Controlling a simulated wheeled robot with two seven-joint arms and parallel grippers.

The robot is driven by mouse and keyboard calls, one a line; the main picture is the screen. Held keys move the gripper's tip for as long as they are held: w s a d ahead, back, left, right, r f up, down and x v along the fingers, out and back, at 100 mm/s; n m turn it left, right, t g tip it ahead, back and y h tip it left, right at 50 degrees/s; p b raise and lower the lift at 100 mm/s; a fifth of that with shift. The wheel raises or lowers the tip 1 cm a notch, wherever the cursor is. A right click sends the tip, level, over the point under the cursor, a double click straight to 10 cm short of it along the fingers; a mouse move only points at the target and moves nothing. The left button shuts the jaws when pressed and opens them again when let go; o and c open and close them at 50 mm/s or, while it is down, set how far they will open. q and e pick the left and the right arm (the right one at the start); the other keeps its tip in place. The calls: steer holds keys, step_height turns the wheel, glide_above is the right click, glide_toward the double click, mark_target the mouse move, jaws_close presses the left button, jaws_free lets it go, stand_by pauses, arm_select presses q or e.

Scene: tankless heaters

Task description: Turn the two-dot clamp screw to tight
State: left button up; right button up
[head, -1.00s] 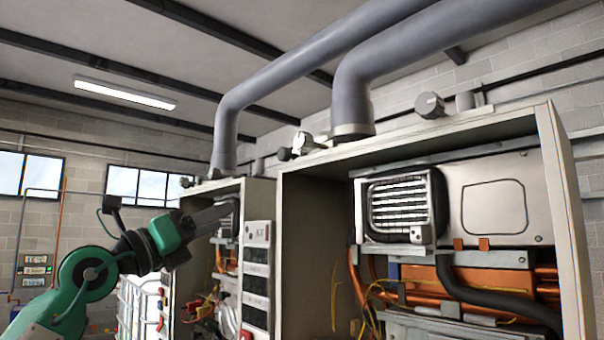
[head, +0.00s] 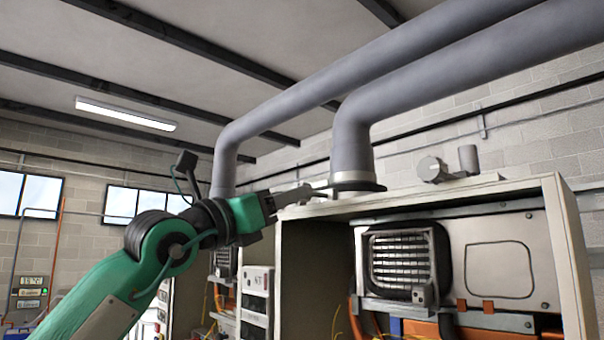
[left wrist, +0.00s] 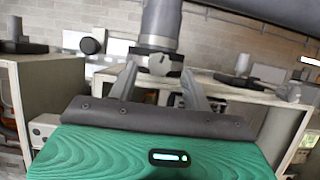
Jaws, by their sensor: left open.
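A grey flue pipe (head: 352,145) rises from the heater cabinet top, with a clamp collar (head: 357,182) around its base. My left gripper (head: 322,187) is at the left side of this collar, level with it and above the cabinet's top edge. In the left wrist view my left gripper (left wrist: 160,68) is open, its two fingers apart on either side of the collar's front fitting (left wrist: 158,60). I cannot tell whether the fingers touch it. The clamp screw and its dots cannot be made out. My right gripper is not in view.
A round grey knob (head: 432,168) and a short pipe stub (head: 467,158) stand on the cabinet top (head: 490,181) to the right. A second flue (head: 224,165) stands behind my arm. The pipes run overhead. The space left of my arm is open.

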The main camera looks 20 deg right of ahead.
arm_select(q)
steer(key=shift+p+x, duration=1.45)
steer(key=shift+x, duration=1.15)
steer(key=shift+a, duration=0.1)
steer(key=shift+c, duration=0.9)
steer(key=c, duration=0.8)
